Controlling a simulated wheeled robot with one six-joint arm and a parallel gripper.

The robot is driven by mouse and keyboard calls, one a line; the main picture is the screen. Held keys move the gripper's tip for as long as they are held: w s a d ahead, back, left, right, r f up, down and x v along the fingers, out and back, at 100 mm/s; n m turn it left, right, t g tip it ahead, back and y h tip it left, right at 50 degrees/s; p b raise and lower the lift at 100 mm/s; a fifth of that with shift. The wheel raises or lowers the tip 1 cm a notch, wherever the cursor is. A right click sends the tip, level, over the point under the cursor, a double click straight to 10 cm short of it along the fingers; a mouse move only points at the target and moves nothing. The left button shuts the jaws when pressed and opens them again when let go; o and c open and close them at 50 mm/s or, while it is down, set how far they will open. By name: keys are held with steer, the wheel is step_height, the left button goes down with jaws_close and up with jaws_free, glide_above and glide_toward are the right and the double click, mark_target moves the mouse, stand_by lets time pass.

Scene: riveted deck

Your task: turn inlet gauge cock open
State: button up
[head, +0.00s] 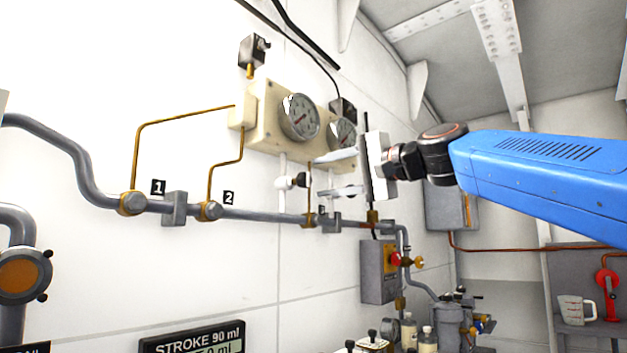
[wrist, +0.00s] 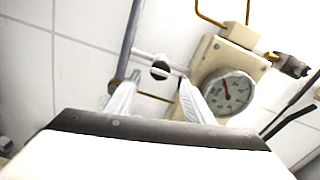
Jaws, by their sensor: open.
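A small white cock (head: 284,183) with a dark round knob sits on a thin white pipe below the left pressure gauge (head: 299,117). In the wrist view the cock's dark knob (wrist: 160,70) shows just beyond and between the fingertips. My gripper (head: 318,176) is open and empty, its two pale fingers pointing left toward the cock, one above the other. It also shows in the wrist view (wrist: 158,82). The fingers appear a little apart from the knob; I cannot tell the exact gap. Part of the pipework behind the fingers is hidden.
A cream gauge panel (head: 266,137) with a second gauge (head: 342,132) is just above my gripper. A grey pipe (head: 262,216) with brass fittings runs below. A grey box with a red knob (head: 379,270) hangs lower right.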

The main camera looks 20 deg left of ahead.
steer(key=v, duration=1.1)
steer(key=shift+d, duration=0.2)
steer(key=s+d+f+h, duration=0.1)
steer(key=d+f+h, duration=0.2)
steer(key=d+f, duration=0.55)
steer(key=s+d+f+h, duration=0.2)
steer(key=d+f+h, duration=0.1)
steer(key=f, duration=1.1)
steer(key=s+d+f+h, duration=0.1)
steer(key=d+f+h, duration=0.2)
steer(key=d+f, duration=0.55)
steer(key=s+d+f+h, duration=0.2)
steer(key=s+d+f, duration=0.3)
steer(key=f, duration=0.6)
steer(key=s+d+f+n+g+h, duration=0.1)
steer(key=s+d+f+h, duration=0.2)
steer(key=f, duration=0.9)
steer(key=s+d+f+n+g+h, duration=0.1)
steer(key=s+d+f+h, duration=0.1)
steer(key=s+d+f, duration=0.6)
step_height(320, 180, down, 3)
steer(key=shift+s+d+f+h, duration=0.2)
steer(key=shift+s+d+h, duration=0.15)
steer(key=shift+s, duration=0.55)
